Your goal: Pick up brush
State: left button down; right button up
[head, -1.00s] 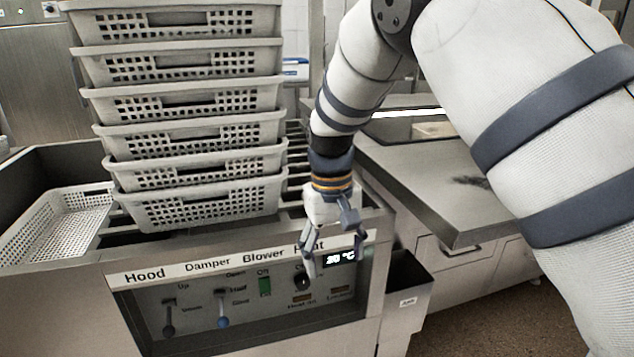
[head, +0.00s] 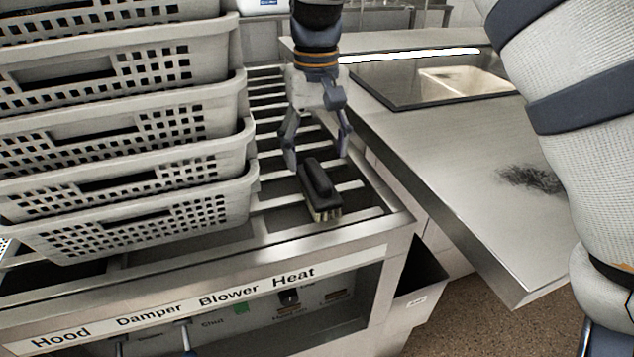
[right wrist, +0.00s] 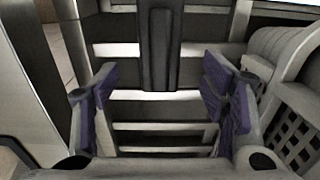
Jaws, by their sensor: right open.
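The brush (head: 320,188) has a dark back and handle and pale bristles pointing down. It lies on the slatted rack (head: 283,127) beside the basket stack. My right gripper (head: 318,160) is open and empty, just behind and above the brush in the head view. In the right wrist view the brush (right wrist: 160,50) is upper centre, ahead of the gap between the open fingers (right wrist: 162,98). The fingers look apart from it. My left gripper is not in view.
A tall stack of perforated grey baskets (head: 125,210) stands close on the left of the brush. A steel counter (head: 440,150) with a dark smudge is on the right. A control panel (head: 240,310) fronts the rack. A bin (head: 420,280) hangs below, right.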

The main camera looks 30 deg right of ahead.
aim_at(317, 171)
jog(key=f, duration=0.5)
jog(key=shift+s+f, duration=0.3)
jog(key=shift+w+f, duration=0.1)
jog(key=shift+f, duration=0.2)
jog(key=c, duration=1.3)
jog(key=shift+c, duration=0.2)
notch_tip(317, 171, up, 10)
jog(key=shift+r, duration=0.1)
